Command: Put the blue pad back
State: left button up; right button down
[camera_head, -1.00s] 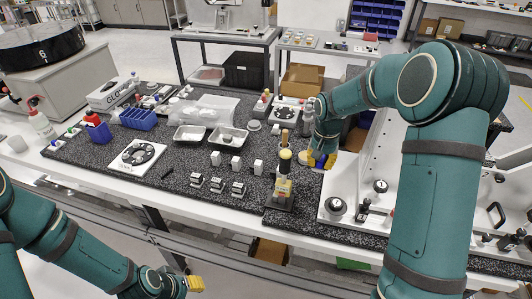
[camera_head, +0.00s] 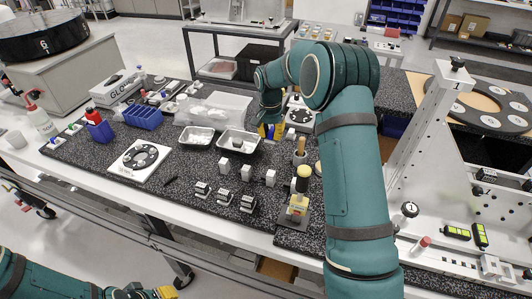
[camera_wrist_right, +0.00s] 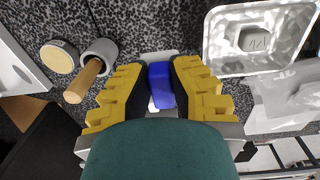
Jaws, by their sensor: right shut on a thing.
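My right gripper (camera_wrist_right: 158,88) is shut on a small blue pad (camera_wrist_right: 160,84), which shows between its yellow fingers in the right wrist view. A pale, mostly hidden thing shows behind the pad; I cannot tell whether they touch.
A grey cup with a wooden handle (camera_wrist_right: 98,52) and a round wooden-topped piece (camera_wrist_right: 59,57) stand beside the gripper. A metal tray (camera_wrist_right: 215,45) holds a hex piece.

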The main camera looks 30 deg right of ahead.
aim_at(270, 133)
notch_tip(270, 133, down, 8)
jog(key=shift+f, duration=0.1)
dwell(0.4)
jog(key=shift+f, duration=0.1)
jog(key=c, duration=1)
grip_release()
notch_tip(270, 133, up, 12)
jog(key=shift+w+a+r, duration=0.1)
jog(key=shift+a+r, duration=0.05)
